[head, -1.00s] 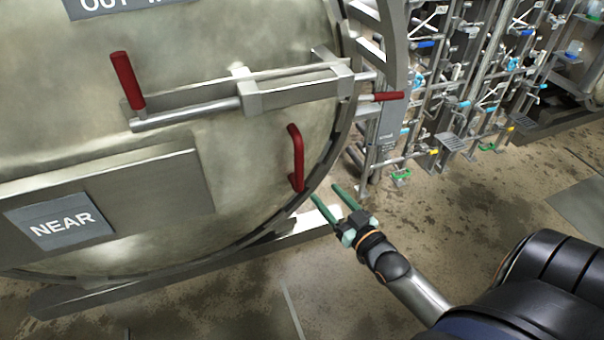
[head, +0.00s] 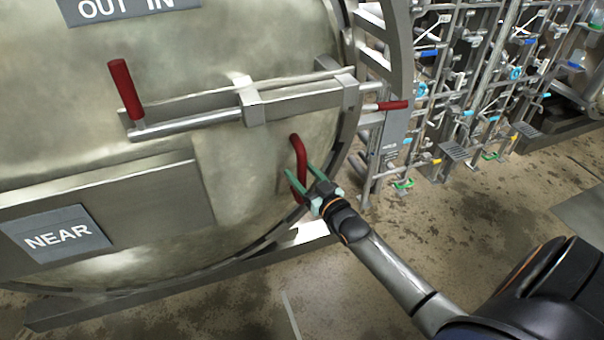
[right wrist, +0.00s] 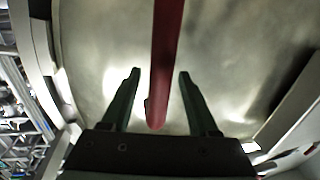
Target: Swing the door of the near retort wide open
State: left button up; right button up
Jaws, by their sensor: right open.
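The near retort's round metal door (head: 230,170) fills the left of the head view and looks closed. It bears a NEAR sign (head: 57,235). A red pull handle (head: 299,155) stands upright near the door's right edge. My right gripper (head: 302,180) is open at the lower part of this handle. In the right wrist view the red handle (right wrist: 166,60) runs between the two green fingers (right wrist: 158,75), with a gap on both sides. A sliding bolt bar with a red lever (head: 126,90) crosses the door above. My left gripper is not in view.
A red-tipped bar end (head: 392,105) juts out right of the door rim. A rack of pipes and valves (head: 480,90) stands to the right. The wet brown floor (head: 500,215) in front of it is open.

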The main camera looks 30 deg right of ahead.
jog(key=shift+c, duration=0.3)
grip_shut()
dwell(1.1)
